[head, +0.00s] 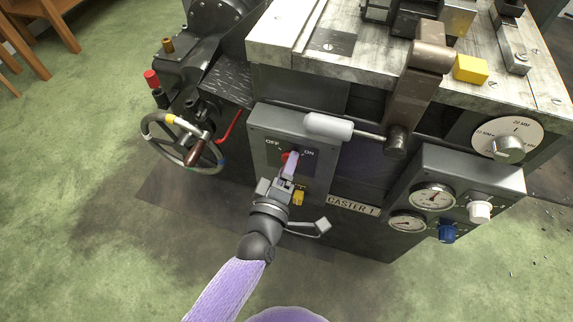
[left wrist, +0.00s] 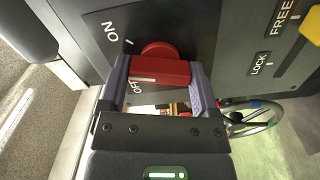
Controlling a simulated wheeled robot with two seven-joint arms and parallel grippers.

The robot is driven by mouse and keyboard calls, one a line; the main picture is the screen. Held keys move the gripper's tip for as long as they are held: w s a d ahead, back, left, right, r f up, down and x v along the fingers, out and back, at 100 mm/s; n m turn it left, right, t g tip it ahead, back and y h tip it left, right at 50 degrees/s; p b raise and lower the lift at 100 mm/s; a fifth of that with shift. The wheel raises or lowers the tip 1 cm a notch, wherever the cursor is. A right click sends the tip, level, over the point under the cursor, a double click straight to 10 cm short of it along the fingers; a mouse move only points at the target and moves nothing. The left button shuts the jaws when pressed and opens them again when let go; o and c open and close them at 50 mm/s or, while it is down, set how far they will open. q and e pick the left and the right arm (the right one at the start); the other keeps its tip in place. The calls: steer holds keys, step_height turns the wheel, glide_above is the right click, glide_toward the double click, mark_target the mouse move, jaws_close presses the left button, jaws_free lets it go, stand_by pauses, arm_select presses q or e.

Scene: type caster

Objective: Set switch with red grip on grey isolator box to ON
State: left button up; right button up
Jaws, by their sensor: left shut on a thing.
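The grey isolator box (head: 259,141) is on the front of the machine, with OFF at upper left and ON at upper right of its dark plate. Its red grip (head: 285,156) is mostly hidden behind my left gripper (head: 290,165) in the head view. In the left wrist view the red grip (left wrist: 160,72) lies between the two fingers of my left gripper (left wrist: 160,82), which is shut on it. A white line marks the grip's left end, near the OFF lettering; ON is farther up-left. The exact switch setting is hard to tell. My right gripper is not in view.
A yellow part (head: 299,197) sits just below the switch, by FREE and LOCK lettering in the wrist view. A white-handled lever (head: 328,127) juts out above the box. A handwheel (head: 150,131) stands left, a gauge panel (head: 460,170) right.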

arm_select(q)
steer(key=m+p, duration=0.1)
steer(key=m, duration=0.3)
steer(key=shift+m, duration=0.7)
steer(key=o, duration=1.1)
steer(key=p+v, duration=0.3)
steer(key=v, duration=0.7)
steer(key=shift+p, duration=0.4)
